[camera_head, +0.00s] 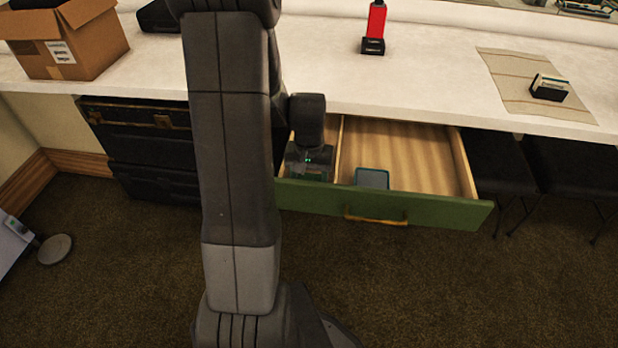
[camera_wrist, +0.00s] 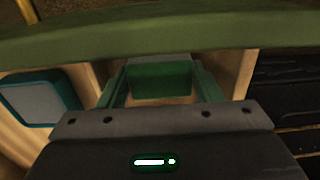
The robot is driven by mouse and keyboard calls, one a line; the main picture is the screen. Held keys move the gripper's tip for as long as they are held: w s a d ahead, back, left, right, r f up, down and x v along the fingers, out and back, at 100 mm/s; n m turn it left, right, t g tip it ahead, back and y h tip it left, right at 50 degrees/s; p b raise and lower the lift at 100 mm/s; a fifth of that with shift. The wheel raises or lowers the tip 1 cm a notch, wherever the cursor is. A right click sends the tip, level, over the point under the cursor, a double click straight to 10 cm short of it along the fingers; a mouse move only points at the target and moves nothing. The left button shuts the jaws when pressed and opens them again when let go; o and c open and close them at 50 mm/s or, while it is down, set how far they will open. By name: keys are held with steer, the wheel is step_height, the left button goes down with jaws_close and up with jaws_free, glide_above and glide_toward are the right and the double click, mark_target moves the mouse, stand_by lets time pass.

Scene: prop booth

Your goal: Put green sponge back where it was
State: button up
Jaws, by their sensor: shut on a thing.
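The green sponge (camera_wrist: 160,80) shows in the wrist view as a green block between the two fingers of my gripper (camera_wrist: 160,88). My gripper is shut on it. In the head view my gripper (camera_head: 309,165) reaches down into the left compartment of the open drawer (camera_head: 440,211), and the sponge cannot be made out there. Whether the sponge touches the drawer floor I cannot tell. The drawer has a green front and a wooden inside, split by a divider.
A teal-rimmed grey item (camera_head: 371,179) lies in the drawer's right compartment, near the front. The counter (camera_head: 440,75) above holds a cardboard box (camera_head: 65,40), a red item on a black stand (camera_head: 375,30) and a card holder (camera_head: 549,88) on a striped mat (camera_head: 510,75).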

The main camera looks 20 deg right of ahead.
steer(key=o, duration=1.3)
steer(key=shift+f, duration=0.1)
step_height(320, 180, up, 12)
steer(key=p, duration=0.2)
steer(key=shift+r+p, duration=0.2)
steer(key=shift+p, duration=0.2)
